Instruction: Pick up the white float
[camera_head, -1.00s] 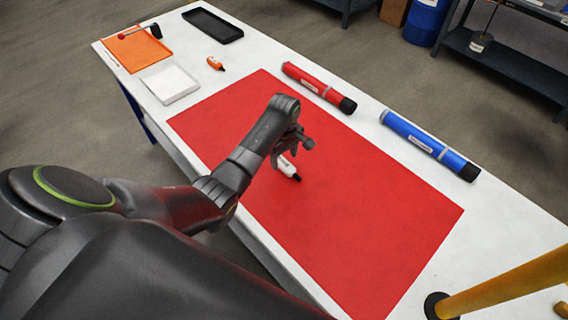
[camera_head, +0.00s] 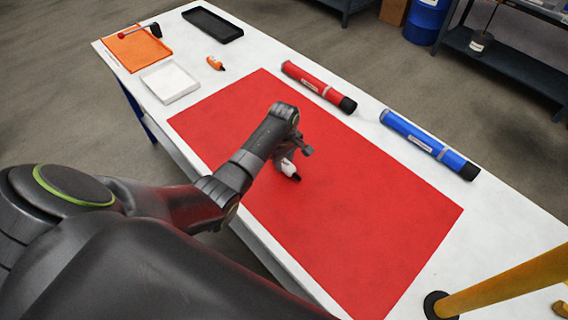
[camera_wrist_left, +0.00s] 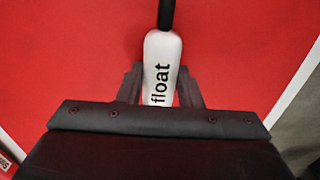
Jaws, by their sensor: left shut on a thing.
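The white float (camera_head: 288,168), a small white bottle shape with a black tip, is at the red mat (camera_head: 350,220). In the left wrist view the float (camera_wrist_left: 161,70) shows its black printed word "float", with its black end pointing away from me. My left gripper (camera_head: 289,158) is shut on the float; in the left wrist view its fingers (camera_wrist_left: 160,88) lie on both sides of the white body. Whether the float touches the mat or is slightly above it, I cannot tell. My right gripper is not in view.
A red tube (camera_head: 318,87) and a blue tube (camera_head: 428,145) lie along the far side. A white tray (camera_head: 170,84), orange tray (camera_head: 137,52), black tray (camera_head: 213,27) and small orange bottle (camera_head: 215,63) are at the far left. A yellow bar (camera_head: 505,286) crosses the lower right.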

